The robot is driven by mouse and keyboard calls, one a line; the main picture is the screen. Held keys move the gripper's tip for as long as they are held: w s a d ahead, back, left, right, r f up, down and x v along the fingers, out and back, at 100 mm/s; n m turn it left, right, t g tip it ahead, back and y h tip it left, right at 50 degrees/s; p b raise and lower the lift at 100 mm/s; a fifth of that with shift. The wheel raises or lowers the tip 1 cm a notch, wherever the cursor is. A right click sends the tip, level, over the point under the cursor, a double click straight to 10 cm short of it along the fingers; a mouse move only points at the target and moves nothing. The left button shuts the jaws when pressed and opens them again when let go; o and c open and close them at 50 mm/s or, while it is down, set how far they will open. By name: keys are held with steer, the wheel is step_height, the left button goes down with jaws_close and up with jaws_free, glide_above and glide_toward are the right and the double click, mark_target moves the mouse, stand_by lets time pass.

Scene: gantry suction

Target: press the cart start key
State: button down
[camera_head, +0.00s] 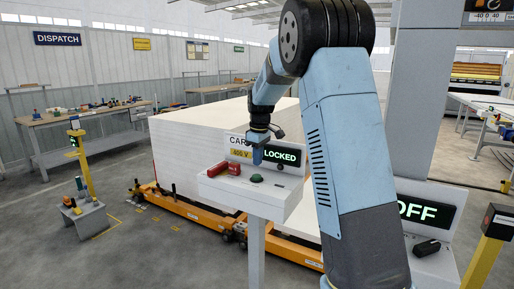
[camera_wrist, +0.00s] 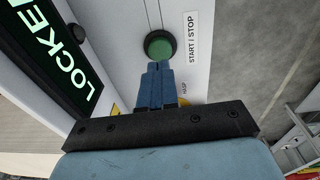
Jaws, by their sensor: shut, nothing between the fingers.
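The start key is a round green button in a dark ring (camera_wrist: 160,46), next to a START / STOP label (camera_wrist: 192,38). In the head view the green button (camera_head: 256,179) sits on the top of a white console (camera_head: 280,200). My gripper (camera_head: 257,162) is shut and empty, pointing down above the console, with a small gap to the button. In the wrist view the closed blue fingers (camera_wrist: 158,68) end at the button's near edge; contact cannot be told there.
Red objects (camera_head: 234,169) lie on the console left of the button. A HASP label (camera_wrist: 184,101) with something yellow is partly hidden by my fingers. An orange cart (camera_head: 190,209) with a white stack (camera_head: 195,130) stands behind. A second console (camera_head: 427,212) reads OFF at right.

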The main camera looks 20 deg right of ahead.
mark_target(257, 176)
steer(key=shift+w+f, duration=0.2)
steer(key=shift+f, duration=2.05)
steer(key=shift+s+f, duration=0.25)
steer(key=shift+f, duration=1)
steer(key=shift+r, duration=0.1)
step_height(257, 176, up, 15)
steer(key=shift+s, duration=0.35)
steer(key=shift+s+d, duration=0.1)
steer(key=shift+d, duration=0.1)
